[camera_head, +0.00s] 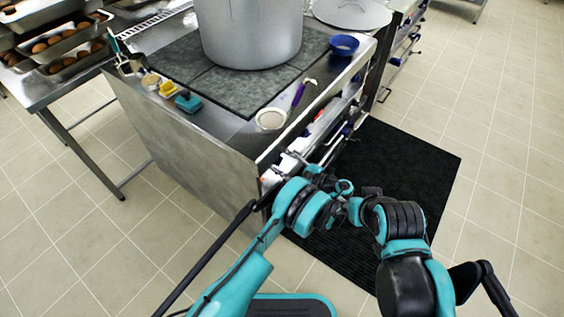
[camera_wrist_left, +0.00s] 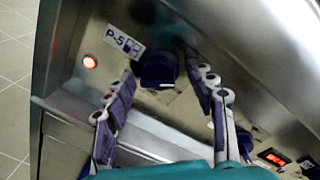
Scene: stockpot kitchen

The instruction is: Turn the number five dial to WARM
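The number five dial (camera_wrist_left: 158,70) is a dark blue knob on the metal front panel, beside a white "P-5" label (camera_wrist_left: 124,42) in the left wrist view. My left gripper (camera_wrist_left: 160,72) is open, its two fingers spread on either side of the dial. I cannot tell whether either finger touches it. I cannot read the dial's setting or a WARM mark. In the head view, my left gripper (camera_head: 290,163) is at the near end of the stove front and the dial is hidden. My right gripper (camera_head: 343,190) is beside my left wrist; its fingers are unclear.
A red lamp (camera_wrist_left: 90,62) glows left of the dial. Another dark knob and a red display (camera_wrist_left: 272,157) are farther right. A large stockpot (camera_head: 250,35) stands on the stove, with a blue bowl (camera_head: 344,44) nearby. A black mat (camera_head: 400,165) covers the floor in front.

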